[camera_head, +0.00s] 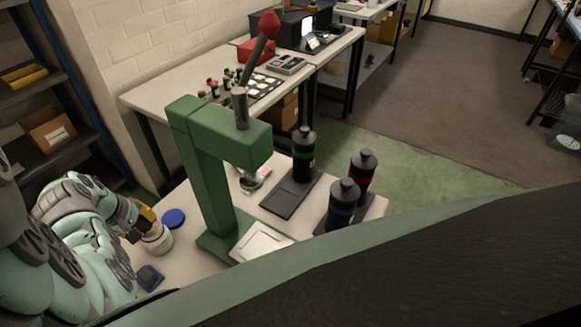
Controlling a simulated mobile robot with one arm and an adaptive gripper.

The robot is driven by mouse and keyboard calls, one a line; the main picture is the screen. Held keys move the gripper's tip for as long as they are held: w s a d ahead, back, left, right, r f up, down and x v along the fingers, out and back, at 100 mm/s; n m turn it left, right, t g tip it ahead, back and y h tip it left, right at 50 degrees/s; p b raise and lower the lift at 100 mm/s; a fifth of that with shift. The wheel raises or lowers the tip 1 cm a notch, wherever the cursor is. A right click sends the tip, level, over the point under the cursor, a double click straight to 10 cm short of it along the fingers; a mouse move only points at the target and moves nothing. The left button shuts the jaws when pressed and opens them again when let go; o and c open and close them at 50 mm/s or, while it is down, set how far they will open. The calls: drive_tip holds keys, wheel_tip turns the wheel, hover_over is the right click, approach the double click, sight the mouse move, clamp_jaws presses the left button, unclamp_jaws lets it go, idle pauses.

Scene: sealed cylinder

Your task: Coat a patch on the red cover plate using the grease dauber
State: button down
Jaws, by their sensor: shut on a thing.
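My gripper (137,224) is at the left of the bench, over a pale open-looking jar (158,240). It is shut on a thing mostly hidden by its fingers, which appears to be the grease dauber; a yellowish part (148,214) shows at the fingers. I cannot tell whether its tip is inside the jar. A blue round lid (173,218) lies beside the jar. Three dark cylinders stand to the right, with green (304,157), red (360,175) and blue (343,206) bands. I cannot make out the red cover plate for certain; a small metallic item with a reddish spot (256,179) lies behind the press.
A green lever press (205,180) with a red knob stands between my gripper and the cylinders, with a pale plate (262,243) at its base. A dark tray (287,199) lies beside the green-banded cylinder. A small dark blue item (150,278) lies near the front.

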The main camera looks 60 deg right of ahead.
drive_tip(key=shift+r+p, duration=2)
drive_tip(key=shift+r, duration=1.45)
